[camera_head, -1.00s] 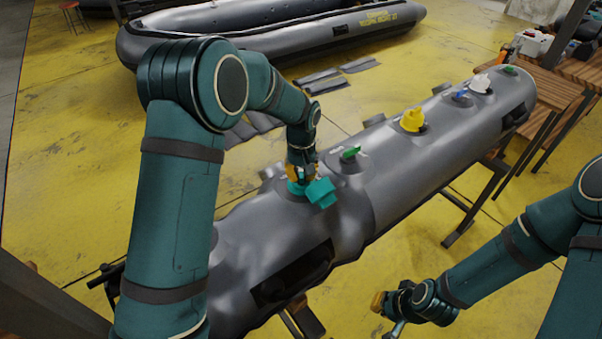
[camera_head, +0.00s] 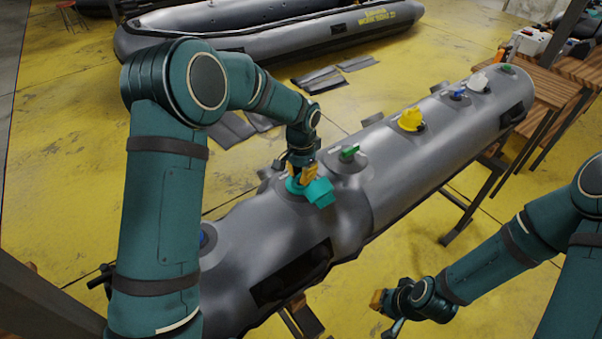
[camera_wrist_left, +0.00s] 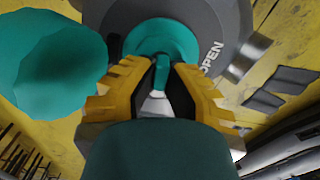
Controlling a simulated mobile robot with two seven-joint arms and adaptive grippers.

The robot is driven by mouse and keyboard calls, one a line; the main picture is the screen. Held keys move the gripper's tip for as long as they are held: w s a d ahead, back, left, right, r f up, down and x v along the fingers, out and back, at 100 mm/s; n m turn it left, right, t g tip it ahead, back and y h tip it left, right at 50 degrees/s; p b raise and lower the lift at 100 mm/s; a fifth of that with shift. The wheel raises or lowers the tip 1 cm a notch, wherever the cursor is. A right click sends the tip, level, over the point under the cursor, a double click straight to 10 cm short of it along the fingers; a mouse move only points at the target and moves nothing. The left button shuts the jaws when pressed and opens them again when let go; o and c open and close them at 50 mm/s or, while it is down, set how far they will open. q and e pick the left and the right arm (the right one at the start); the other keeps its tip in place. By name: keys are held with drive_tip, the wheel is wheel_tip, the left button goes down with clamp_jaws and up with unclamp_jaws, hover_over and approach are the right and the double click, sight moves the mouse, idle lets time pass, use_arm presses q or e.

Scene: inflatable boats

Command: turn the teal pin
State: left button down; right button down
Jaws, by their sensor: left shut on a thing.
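The teal pin (camera_wrist_left: 161,72) stands in the middle of a round teal valve (camera_wrist_left: 150,40) in the left wrist view. My left gripper (camera_wrist_left: 161,88) has its yellow fingers shut on the pin from both sides. In the head view the teal valve (camera_head: 293,187) sits on top of the grey tube, with my left gripper (camera_head: 303,175) directly over it. The pin is hidden there. A teal cap (camera_head: 320,192) hangs beside the valve. My right gripper (camera_head: 384,310) is low at the front, away from the tube; its opening is unclear.
The grey tube (camera_head: 445,145) carries a green valve (camera_head: 348,153), a yellow valve (camera_head: 411,120) and more valves at its far end. A blue valve (camera_head: 205,238) shows beside my left arm. A grey boat (camera_head: 270,35) lies behind on the yellow floor.

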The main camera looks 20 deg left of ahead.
use_arm(q)
drive_tip(key=shift+s+f+m, duration=0.1)
drive_tip(key=shift+m, duration=0.5)
drive_tip(key=c, duration=1)
unclamp_jaws()
wheel_tip(320, 180, up, 12)
drive_tip(key=shift+r, duration=0.1)
